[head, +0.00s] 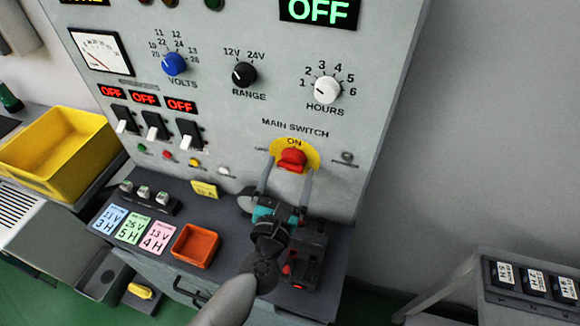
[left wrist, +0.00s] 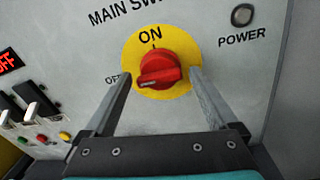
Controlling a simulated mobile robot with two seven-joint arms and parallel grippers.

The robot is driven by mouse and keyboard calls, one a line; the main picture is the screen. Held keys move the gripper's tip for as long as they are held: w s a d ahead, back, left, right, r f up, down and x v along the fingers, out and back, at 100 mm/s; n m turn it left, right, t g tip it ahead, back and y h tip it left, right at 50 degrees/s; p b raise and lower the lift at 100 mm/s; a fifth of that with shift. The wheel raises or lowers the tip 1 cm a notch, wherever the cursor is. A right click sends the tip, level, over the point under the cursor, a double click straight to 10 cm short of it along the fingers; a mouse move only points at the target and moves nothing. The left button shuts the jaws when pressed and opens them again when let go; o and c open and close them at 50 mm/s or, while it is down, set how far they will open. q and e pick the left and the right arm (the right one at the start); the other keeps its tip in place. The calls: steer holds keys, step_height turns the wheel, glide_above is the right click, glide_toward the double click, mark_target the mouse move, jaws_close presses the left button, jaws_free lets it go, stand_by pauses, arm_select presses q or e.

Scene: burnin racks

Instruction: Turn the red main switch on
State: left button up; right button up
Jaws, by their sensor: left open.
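The red main switch (head: 291,160) is a round knob on a yellow disc on the grey panel, below the words MAIN SWITCH. In the left wrist view the red knob (left wrist: 159,70) has its grip bar nearly level, its marked end toward the OFF label at left; ON is printed above. My left gripper (head: 289,170) is open, its two fingers pointing at the panel on either side of the knob. In the left wrist view the fingers of this gripper (left wrist: 160,76) stand left and right of the knob, with a gap visible on the right. My right gripper is not in view.
The panel holds dials, black toggle switches (head: 155,128) and a green OFF display (head: 317,11). On the ledge below are coloured cards (head: 132,227) and an orange tray (head: 216,246). A yellow bin (head: 95,180) stands at left. A labelled rack (head: 530,260) is at lower right.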

arm_select(q)
steer(key=shift+w+d, duration=0.1)
steer(key=shift+w, duration=0.35)
steer(key=c, duration=1.2)
